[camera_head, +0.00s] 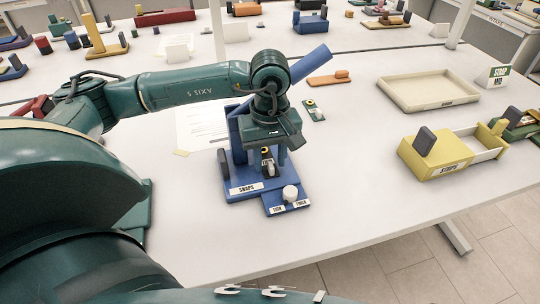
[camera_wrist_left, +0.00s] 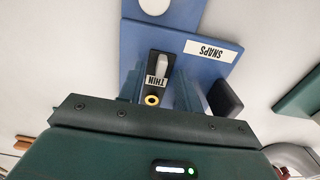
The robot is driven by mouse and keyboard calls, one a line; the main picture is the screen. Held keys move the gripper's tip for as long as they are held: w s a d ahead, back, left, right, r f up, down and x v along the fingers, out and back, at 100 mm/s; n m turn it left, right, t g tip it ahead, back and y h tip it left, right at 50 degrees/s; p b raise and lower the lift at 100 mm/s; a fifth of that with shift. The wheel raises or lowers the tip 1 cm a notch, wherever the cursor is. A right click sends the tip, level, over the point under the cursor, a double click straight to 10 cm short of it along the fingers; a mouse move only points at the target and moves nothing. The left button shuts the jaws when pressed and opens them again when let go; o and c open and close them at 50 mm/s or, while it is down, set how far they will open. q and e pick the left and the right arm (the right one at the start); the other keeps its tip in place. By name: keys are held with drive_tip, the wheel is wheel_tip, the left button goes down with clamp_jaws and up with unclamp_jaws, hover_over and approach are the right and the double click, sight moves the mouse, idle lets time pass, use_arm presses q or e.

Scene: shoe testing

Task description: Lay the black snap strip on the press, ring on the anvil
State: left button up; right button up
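The black snap strip (camera_head: 268,162) is at the blue press (camera_head: 235,188), below my left gripper (camera_head: 270,158). It carries a white THIN label, a grey piece and a gold ring, which shows at its near end in the left wrist view (camera_wrist_left: 152,100). The fingers of my left gripper (camera_wrist_left: 163,95) stand on both sides of the strip and look slightly apart from it. The anvil is hidden by the gripper and strip, so I cannot tell whether the ring sits on it. The press's blue lever (camera_head: 309,63) is raised. My right gripper is out of view.
Another small strip (camera_head: 314,110) lies behind the press. The yellow STRAPS box (camera_head: 436,158) and a cream tray (camera_head: 428,101) are to the right. The table between them is clear.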

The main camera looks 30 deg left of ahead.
sight(270, 163)
use_arm(q)
drive_tip(key=shift+w+r, duration=0.1)
drive_tip(key=shift+r, duration=0.7)
wheel_tip(270, 163, up, 12)
drive_tip(key=shift+f+b, duration=0.2)
drive_tip(key=shift+b, duration=0.2)
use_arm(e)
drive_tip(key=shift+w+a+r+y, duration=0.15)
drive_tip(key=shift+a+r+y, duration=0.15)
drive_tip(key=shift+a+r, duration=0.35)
use_arm(q)
drive_tip(key=shift+s+f, duration=0.1)
drive_tip(key=shift+s, duration=0.1)
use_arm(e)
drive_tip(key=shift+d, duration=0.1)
